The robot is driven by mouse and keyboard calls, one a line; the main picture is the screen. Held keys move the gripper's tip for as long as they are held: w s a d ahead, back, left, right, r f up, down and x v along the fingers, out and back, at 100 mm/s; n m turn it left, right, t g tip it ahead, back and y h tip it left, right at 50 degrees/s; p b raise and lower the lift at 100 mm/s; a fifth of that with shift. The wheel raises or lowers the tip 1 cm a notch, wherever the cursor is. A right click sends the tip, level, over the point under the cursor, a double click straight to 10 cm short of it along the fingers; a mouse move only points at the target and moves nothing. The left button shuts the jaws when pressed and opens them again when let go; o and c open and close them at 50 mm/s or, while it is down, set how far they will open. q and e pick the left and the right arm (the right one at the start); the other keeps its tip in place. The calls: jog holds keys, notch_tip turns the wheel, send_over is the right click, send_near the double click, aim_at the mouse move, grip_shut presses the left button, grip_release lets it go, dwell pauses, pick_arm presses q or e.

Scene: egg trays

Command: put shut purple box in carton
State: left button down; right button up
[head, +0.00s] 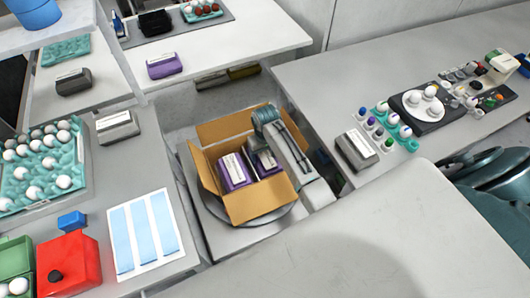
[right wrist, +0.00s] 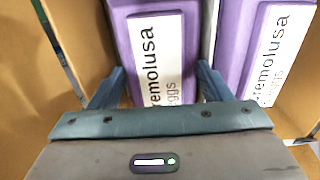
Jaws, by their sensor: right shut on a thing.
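The open brown cardboard carton (head: 262,200) stands on a round grey turntable with its flaps spread. Two shut purple boxes with white labels are inside it side by side, the left one (head: 235,172) and the right one (head: 267,160). My right gripper (right wrist: 158,85) reaches down into the carton. It is shut on a purple box (right wrist: 122,30), one finger on each side. The other purple box (right wrist: 238,50) is close beside it on the right in the right wrist view. Whether the held box rests on the carton floor is hidden. My left gripper is not in view.
Another purple box (head: 164,65) sits on the back table. Grey boxes lie on the left table (head: 117,126) and the right table (head: 356,150). A teal egg tray (head: 78,180) and a red box (head: 68,265) are on the left. The front table is clear.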

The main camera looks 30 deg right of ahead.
jog(key=shift+f, duration=0.1)
jog(key=o, duration=1.1)
jog(key=shift+r+b, duration=1.35)
jog(key=shift+r, duration=4.05)
